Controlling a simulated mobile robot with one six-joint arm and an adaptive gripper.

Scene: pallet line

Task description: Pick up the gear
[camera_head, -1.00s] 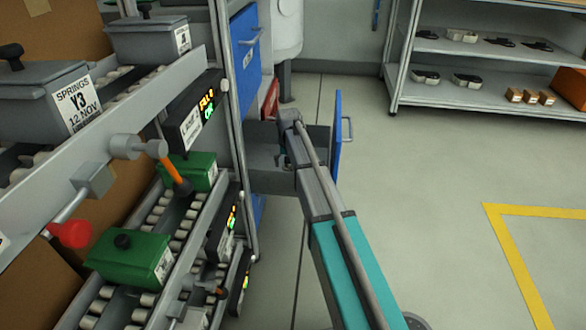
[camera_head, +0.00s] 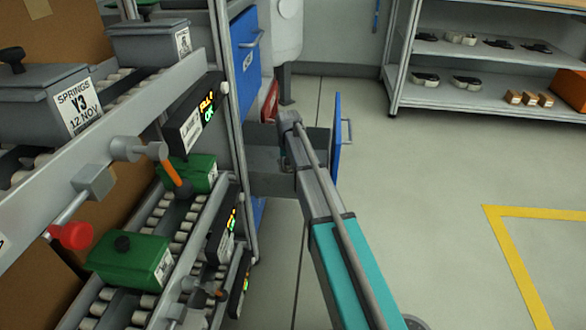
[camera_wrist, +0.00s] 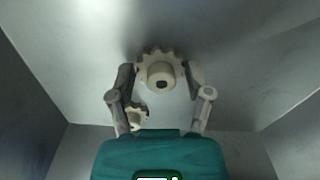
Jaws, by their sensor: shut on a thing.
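A beige toothed gear (camera_wrist: 158,72) with a raised hub and a dark centre hole is at the middle of the wrist view. My gripper (camera_wrist: 160,80) has one finger on each side of it and is shut on it. A second, smaller-looking beige gear (camera_wrist: 136,116) lies lower left, beside the left finger. Both are inside a grey metal drawer (camera_wrist: 85,75). In the head view the open drawer (camera_head: 265,158) is in the middle, and my arm reaches into it. The gears and my fingertips cannot be made out there.
The drawer's blue front (camera_head: 337,135) stands just right of my arm. A roller rack with a green bin (camera_head: 128,262) and a grey bin (camera_head: 40,100) is close on the left. A shelf unit (camera_head: 470,97) stands at the back right. The floor on the right is clear.

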